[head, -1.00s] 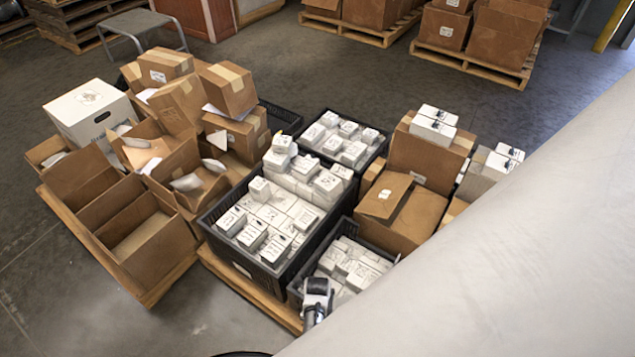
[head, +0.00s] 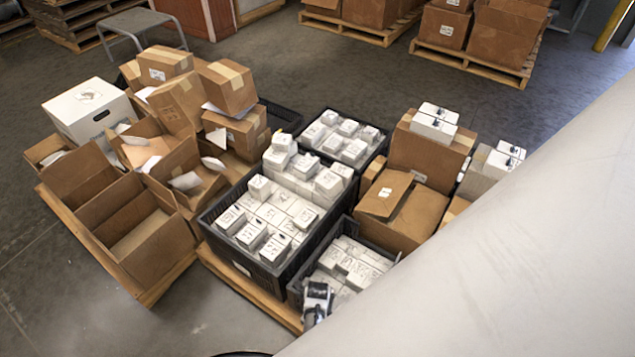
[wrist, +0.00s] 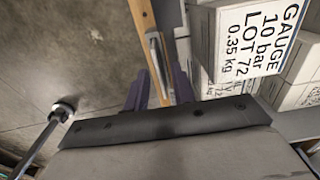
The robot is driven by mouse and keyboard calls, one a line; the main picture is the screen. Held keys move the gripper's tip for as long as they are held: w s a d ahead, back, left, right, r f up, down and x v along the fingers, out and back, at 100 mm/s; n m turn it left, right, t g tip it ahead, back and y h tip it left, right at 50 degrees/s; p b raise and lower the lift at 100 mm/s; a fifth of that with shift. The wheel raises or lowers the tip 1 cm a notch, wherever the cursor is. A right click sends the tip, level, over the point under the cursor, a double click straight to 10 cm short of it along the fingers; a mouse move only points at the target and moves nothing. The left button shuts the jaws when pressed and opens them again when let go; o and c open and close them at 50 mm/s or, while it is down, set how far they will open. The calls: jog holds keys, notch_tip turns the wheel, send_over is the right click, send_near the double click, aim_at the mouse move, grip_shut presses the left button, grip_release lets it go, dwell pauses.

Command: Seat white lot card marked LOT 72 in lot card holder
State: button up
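In the wrist view the two dark purple fingers of my gripper (wrist: 160,78) stand apart, with a gap between them. A narrow pale grey piece (wrist: 157,50), seen nearly edge-on, shows in that gap against a wooden strip. I cannot tell whether it is the lot card or the card holder, and no LOT 72 card face can be read. In the head view a small white and black end of my arm (head: 317,296) is at the near corner of the front crate; the fingers cannot be made out there.
A white carton (wrist: 252,45) printed GAUGE, 10 bar, LOT 72 is close on the right in the wrist view. Black crates of white cartons (head: 270,285) stand on a pallet. Open brown boxes (head: 150,245) fill the left pallet. Bare floor (head: 215,320) lies in front.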

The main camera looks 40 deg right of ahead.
notch_tip(320, 180, up, 12)
jog(key=p, duration=0.2)
jog(key=shift+r, duration=0.2)
dwell(0.3)
